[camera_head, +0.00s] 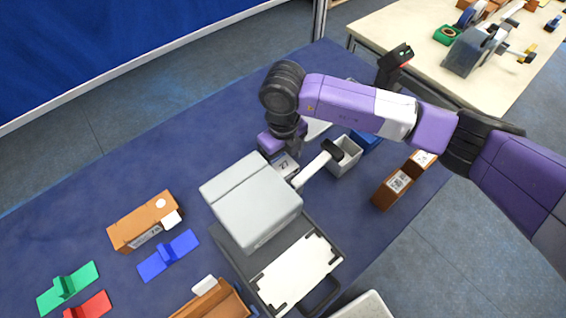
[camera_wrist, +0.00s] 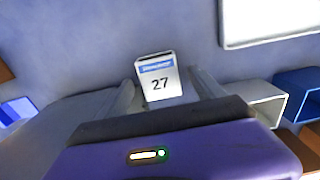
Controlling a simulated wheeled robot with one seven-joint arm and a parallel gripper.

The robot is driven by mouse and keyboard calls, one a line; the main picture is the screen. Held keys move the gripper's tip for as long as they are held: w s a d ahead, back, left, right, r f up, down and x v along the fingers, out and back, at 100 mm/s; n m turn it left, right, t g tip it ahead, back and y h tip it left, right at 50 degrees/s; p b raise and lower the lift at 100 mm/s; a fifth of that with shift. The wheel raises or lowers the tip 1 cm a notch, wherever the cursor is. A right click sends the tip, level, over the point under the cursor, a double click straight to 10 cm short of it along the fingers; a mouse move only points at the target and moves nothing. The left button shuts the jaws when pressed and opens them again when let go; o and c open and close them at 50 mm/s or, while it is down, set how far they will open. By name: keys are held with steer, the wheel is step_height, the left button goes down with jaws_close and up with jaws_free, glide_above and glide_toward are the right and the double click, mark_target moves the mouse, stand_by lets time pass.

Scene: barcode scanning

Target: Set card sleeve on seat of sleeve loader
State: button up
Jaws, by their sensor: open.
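My gripper (camera_wrist: 168,92) is open, and I see no contact with the card. In the head view the arm hides most of the fingers. A light grey box-shaped machine (camera_head: 250,198) has a white arm with a black knob at its right. I cannot tell for certain which part is the sleeve loader's seat.
A dark tray with a white sheet (camera_head: 297,272) lies in front of the machine. A small grey bin (camera_head: 345,158) and brown boxes (camera_head: 392,188) stand right. An orange-brown box (camera_head: 143,222) and a blue stand (camera_head: 169,257) are left. The blue mat's back left is clear.

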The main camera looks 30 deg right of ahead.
steer(key=shift+f, duration=0.35)
steer(key=c, duration=1.5)
steer(key=shift+r, duration=0.1)
steer(key=shift+c, duration=0.2)
